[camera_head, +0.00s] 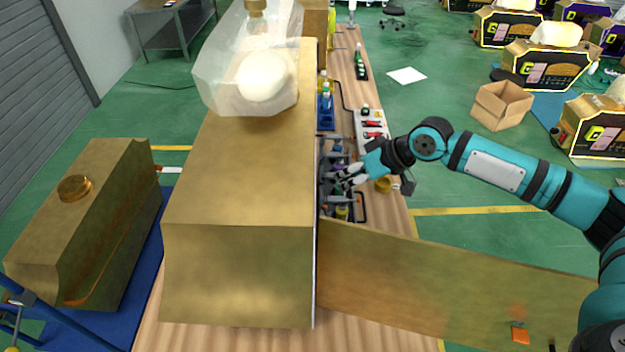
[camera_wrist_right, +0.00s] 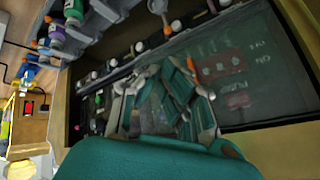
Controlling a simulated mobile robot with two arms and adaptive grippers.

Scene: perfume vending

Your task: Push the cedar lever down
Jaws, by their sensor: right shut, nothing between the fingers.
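My right gripper (camera_head: 345,179) reaches in from the right to the open side of the brass vending machine (camera_head: 245,190). Its fingers are shut and empty, close to a row of grey lever-like parts (camera_head: 335,198). In the right wrist view the gripper (camera_wrist_right: 165,72) is in front of the machine's dark inside, and its fingers cover part of the row. Small white round parts (camera_wrist_right: 140,47) line the row there. I cannot tell which lever is cedar, nor whether the fingers touch one. My left gripper is not in view.
The machine's brass door (camera_head: 450,285) stands open below my right arm. A dark panel with faint markings (camera_wrist_right: 235,75) fills the right of the wrist view. Bottles (camera_head: 326,95) and a tray with red-handled tools (camera_head: 372,128) stand on the wooden bench behind the gripper.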

